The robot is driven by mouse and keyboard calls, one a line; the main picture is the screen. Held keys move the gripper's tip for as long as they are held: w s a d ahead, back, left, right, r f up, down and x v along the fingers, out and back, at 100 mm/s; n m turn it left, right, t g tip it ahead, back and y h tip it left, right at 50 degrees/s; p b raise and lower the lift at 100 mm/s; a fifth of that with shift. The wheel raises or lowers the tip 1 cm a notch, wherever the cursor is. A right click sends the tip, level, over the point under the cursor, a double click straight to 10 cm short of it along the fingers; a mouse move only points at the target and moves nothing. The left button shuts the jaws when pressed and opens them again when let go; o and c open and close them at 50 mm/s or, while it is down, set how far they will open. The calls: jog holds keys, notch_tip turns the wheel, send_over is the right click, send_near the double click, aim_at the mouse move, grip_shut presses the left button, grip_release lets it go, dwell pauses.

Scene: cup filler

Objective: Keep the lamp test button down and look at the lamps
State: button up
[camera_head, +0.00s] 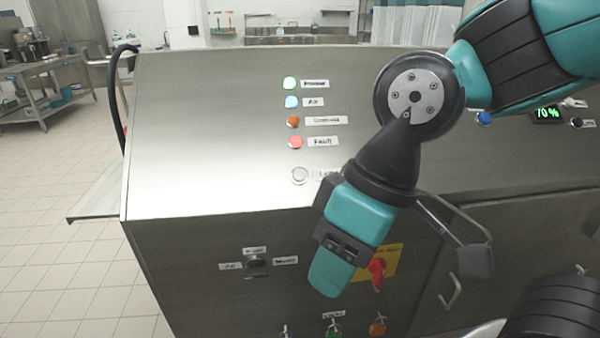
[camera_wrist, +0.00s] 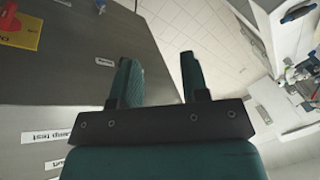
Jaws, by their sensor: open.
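The lamp test button (camera_head: 300,175) is a pale round button low in the column on the sloped steel panel. Its label is partly covered by my gripper in the head view; in the wrist view the "Lamp test" label (camera_wrist: 45,135) shows, but not the button. Above it are a green lamp (camera_head: 290,83), a light blue lamp (camera_head: 291,101), an orange lamp (camera_head: 293,121) and a red "Fault" lamp (camera_head: 296,142). The orange one looks dullest. My gripper (camera_head: 328,280) is below and right of the button; its empty fingers (camera_wrist: 158,72) stand apart.
A red switch on a yellow plate (camera_head: 377,270) is close beside my gripper in the head view. A black selector (camera_head: 256,266) is on the front face. A green "70 %" display (camera_head: 547,114) is at right. Open tiled floor (camera_head: 50,230) lies left.

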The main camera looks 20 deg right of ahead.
grip_shut()
dwell(1.7)
